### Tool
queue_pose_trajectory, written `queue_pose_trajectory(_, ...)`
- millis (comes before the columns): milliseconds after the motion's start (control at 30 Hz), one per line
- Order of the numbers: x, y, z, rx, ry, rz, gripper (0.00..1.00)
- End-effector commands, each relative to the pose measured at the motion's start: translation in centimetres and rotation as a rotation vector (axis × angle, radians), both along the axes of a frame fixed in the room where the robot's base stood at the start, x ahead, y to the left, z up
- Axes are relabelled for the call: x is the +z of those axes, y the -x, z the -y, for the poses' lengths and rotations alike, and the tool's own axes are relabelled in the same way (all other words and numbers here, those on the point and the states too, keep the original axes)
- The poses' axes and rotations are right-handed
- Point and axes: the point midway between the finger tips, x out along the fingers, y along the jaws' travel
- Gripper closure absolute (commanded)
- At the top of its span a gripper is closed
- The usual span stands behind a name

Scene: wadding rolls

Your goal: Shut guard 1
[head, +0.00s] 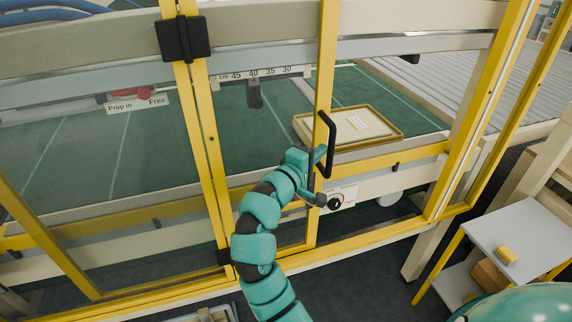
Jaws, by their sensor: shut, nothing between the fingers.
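Yellow-framed guards with clear panels stand along the front of the machine; no guard number is readable. One upright yellow frame member (325,70) carries a black bar handle (331,145). Black hinge-like blocks (184,38) sit on the double yellow post to its left. I cannot tell how far this guard stands from its closed position. My teal gripper (320,160) is at the handle's lower left, shut and empty. Its fingertips are small and partly hidden against the yellow member, so contact with the handle cannot be told.
A dial panel (340,199) is below the handle. A grey side table (520,235) with a small yellow block stands at right. Dark floor shows between them.

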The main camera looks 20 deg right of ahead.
Motion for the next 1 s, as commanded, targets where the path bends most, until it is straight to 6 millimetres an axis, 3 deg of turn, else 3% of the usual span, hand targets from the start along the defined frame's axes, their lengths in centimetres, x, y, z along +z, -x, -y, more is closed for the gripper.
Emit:
queue_pose_trajectory(33, 0.5, 0.0, 2.1, -0.013, 0.005, 0.002, 1.0)
queue_pose_trajectory(800, 0.3, -0.1, 29.7, -0.012, 0.001, 0.001, 1.0)
queue_pose_trajectory(1000, 0.1, -0.2, 35.4, -0.007, -0.002, 0.0, 1.0)
